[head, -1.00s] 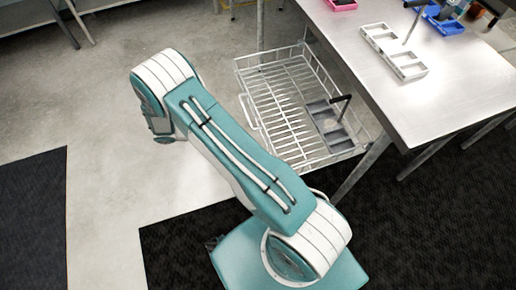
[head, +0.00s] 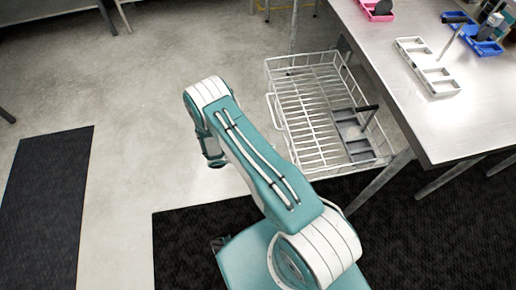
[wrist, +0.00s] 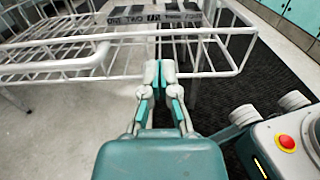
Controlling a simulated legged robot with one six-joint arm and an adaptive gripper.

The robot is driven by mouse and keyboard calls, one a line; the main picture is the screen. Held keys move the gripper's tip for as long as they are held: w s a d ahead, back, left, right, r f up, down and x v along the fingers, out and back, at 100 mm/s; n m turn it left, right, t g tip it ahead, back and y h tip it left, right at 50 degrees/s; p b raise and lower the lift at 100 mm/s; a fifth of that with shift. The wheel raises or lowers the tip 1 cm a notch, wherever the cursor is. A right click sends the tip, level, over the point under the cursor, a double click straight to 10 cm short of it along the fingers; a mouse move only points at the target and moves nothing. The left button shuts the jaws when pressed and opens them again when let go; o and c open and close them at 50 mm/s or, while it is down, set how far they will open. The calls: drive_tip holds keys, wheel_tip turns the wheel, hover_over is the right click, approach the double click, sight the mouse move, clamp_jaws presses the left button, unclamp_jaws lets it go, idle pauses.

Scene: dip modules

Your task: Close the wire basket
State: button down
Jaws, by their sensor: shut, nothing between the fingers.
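The white wire basket (head: 309,112) is pulled out from under the metal table, its open top showing. Its front side and the pale handle bar (head: 276,112) face my arm. In the wrist view the basket's rim (wrist: 215,32) crosses the top of the picture, and the handle (wrist: 60,66) juts toward me at left. My gripper (wrist: 160,72) is shut and empty, its fingertips together just in front of the basket's front side, to the right of the handle. I cannot tell whether they touch the wire.
A grey compartment tray (head: 361,139) with a black-handled item lies in the basket. The metal table (head: 400,90) holds a white tray (head: 428,66), a blue tray (head: 474,34) and a pink tray (head: 376,10). Clear concrete floor (head: 150,110) lies left of the basket.

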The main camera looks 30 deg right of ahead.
sight(292, 143)
drive_tip(key=x, duration=0.6)
drive_tip(key=shift+s, duration=0.1)
